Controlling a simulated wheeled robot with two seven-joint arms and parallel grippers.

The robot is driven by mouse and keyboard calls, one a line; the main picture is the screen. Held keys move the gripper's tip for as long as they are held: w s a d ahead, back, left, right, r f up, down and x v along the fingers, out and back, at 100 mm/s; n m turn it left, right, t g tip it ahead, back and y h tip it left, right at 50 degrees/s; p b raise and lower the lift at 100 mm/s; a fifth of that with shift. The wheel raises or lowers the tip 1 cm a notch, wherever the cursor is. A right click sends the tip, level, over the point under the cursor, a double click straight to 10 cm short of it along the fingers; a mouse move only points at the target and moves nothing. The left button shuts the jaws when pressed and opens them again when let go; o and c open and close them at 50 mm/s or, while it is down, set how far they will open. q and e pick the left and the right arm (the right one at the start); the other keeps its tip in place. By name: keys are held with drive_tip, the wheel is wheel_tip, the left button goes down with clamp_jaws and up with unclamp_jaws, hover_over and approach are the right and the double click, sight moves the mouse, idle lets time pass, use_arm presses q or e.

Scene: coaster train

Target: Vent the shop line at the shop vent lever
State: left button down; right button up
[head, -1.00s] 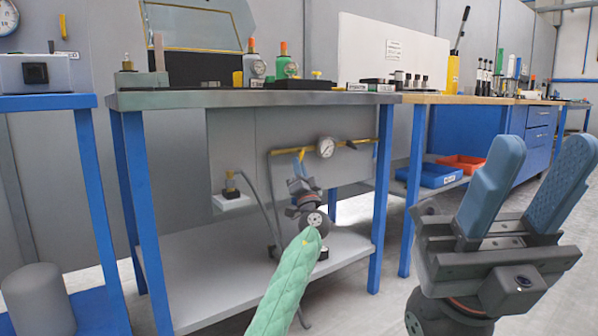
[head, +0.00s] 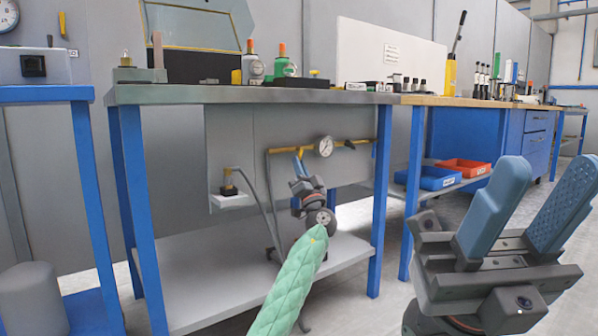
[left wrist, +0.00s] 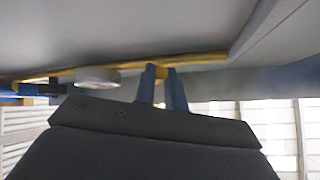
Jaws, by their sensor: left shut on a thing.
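A yellow pipe (head: 283,150) runs under the grey-topped bench, with a round white gauge (head: 324,146) on it. My left gripper (head: 300,158) is under the bench, left of the gauge, at the end of my green-sleeved arm. In the left wrist view its blue fingers (left wrist: 164,75) are close together around a small yellow piece (left wrist: 160,72) by the pipe, and they are shut on it. This looks like the vent lever, but most of it is hidden by the fingers. My right gripper (head: 546,172) is open and empty at the right.
The bench top (head: 230,95) lies just above my left gripper, and the lower shelf (head: 215,282) is below it. A hose (head: 262,205) hangs left of the gripper. Blue (head: 436,178) and red (head: 465,167) bins stand at the right behind a blue leg (head: 383,200).

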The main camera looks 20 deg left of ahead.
use_arm(q)
drive_tip(key=shift+w+d+f+n+g+y+b, duration=0.15)
drive_tip(key=shift+w+n+g+y, duration=0.1)
drive_tip(key=shift+n+g+y, duration=1.2)
drive_tip(key=shift+w+d+n+g+y+b, duration=0.2)
drive_tip(key=shift+n+g+y, duration=0.35)
drive_tip(key=shift+n+g, duration=1.05)
drive_tip(key=shift+w+d+f+n+g+y+b, duration=0.25)
drive_tip(key=shift+n+g+y, duration=0.7)
drive_tip(key=shift+n, duration=1.2)
drive_tip(key=shift+r, duration=0.2)
drive_tip(key=c, duration=1.5)
unclamp_jaws()
drive_tip(key=shift+w, duration=0.1)
drive_tip(key=shift+o, duration=0.2)
